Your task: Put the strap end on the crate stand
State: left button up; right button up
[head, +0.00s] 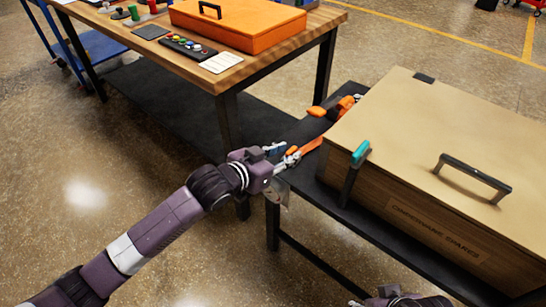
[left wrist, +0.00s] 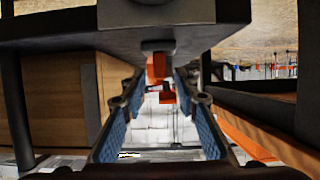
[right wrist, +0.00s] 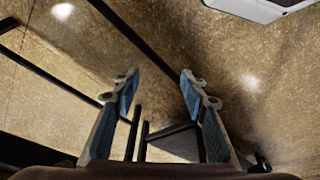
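The crate stand (head: 350,213) is a low black table. A closed crate (head: 440,125) with a tan lid and wood sides stands on it. An orange strap end (head: 308,147) sticks out at the stand's left edge, close to the fingers of my left gripper (head: 284,157). In the left wrist view, my left gripper (left wrist: 160,84) is open, with an orange-red piece (left wrist: 157,66) between or just beyond its fingertips; contact cannot be told. My right gripper (right wrist: 158,74) is open and empty above the floor; only part of that arm shows at the bottom of the head view.
More orange parts (head: 332,107) lie on the stand behind the crate's left corner. A teal-topped black piece (head: 359,154) stands against the crate's side. A workbench (head: 290,45) with an orange case (head: 238,22) stands at the back left. The floor at the left front is clear.

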pick_arm(q)
jog(key=p+v, duration=0.2)
jog(key=v, duration=0.9)
jog(key=s+a+f+n+g+y, duration=0.1)
jog(key=s+a+f+n+y, duration=0.15)
jog(key=f, duration=0.45)
jog(key=s+a+f+n+g+y, duration=0.15)
jog(key=s+a+f, duration=0.25)
jog(key=f, duration=0.4)
jog(key=s+a+f+g+y, duration=0.1)
jog(key=s+a+f+g, duration=0.1)
jog(key=s+f, duration=0.4)
jog(key=s+a+f+n+g+y, duration=0.1)
jog(key=s+a+f, duration=0.4)
jog(key=s, duration=0.5)
jog(key=shift+s+f+g+y, duration=0.35)
jog(key=shift+f+g+y, duration=0.45)
jog(key=shift+g, duration=0.35)
pick_arm(e)
jog(key=s+x, duration=0.1)
jog(key=x, duration=0.7)
jog(key=shift+s+f+g, duration=0.2)
jog(key=shift+f+g, duration=0.1)
jog(key=shift+a, duration=0.15)
